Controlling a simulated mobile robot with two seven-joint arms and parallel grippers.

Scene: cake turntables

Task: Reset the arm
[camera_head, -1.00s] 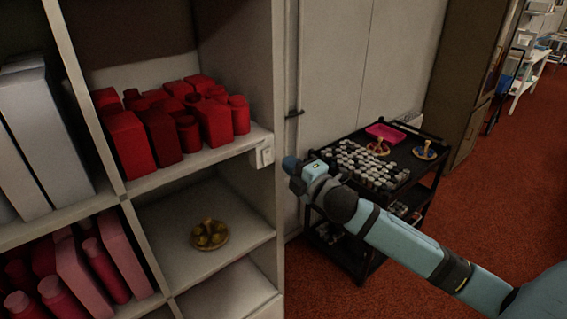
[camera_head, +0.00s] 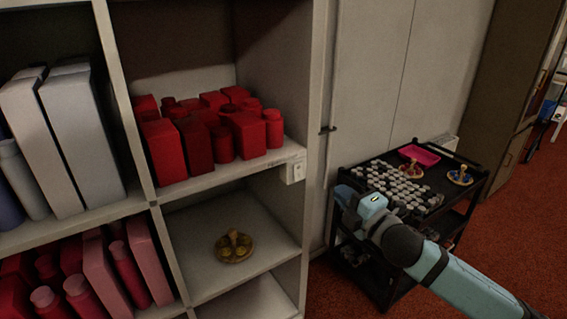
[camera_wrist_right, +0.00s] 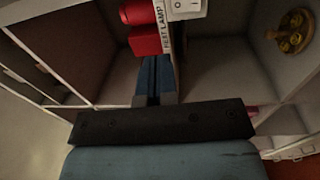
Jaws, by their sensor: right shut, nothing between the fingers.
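My right arm reaches in from the lower right in the head view. Its gripper (camera_head: 350,202) is in the air right of the shelf unit (camera_head: 316,120), in front of the black cart (camera_head: 376,288). In the right wrist view the gripper's fingers (camera_wrist_right: 153,82) are together with nothing between them. A round gold turntable (camera_head: 234,248) with an upright handle sits in the lower shelf compartment, apart from the gripper. It also shows at the upper right of the wrist view (camera_wrist_right: 291,33). My left gripper is not in view.
Red containers (camera_head: 210,128) fill the shelf above; a white switch box (camera_head: 295,172) is on its edge. Red floor (camera_head: 520,240) is clear at right.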

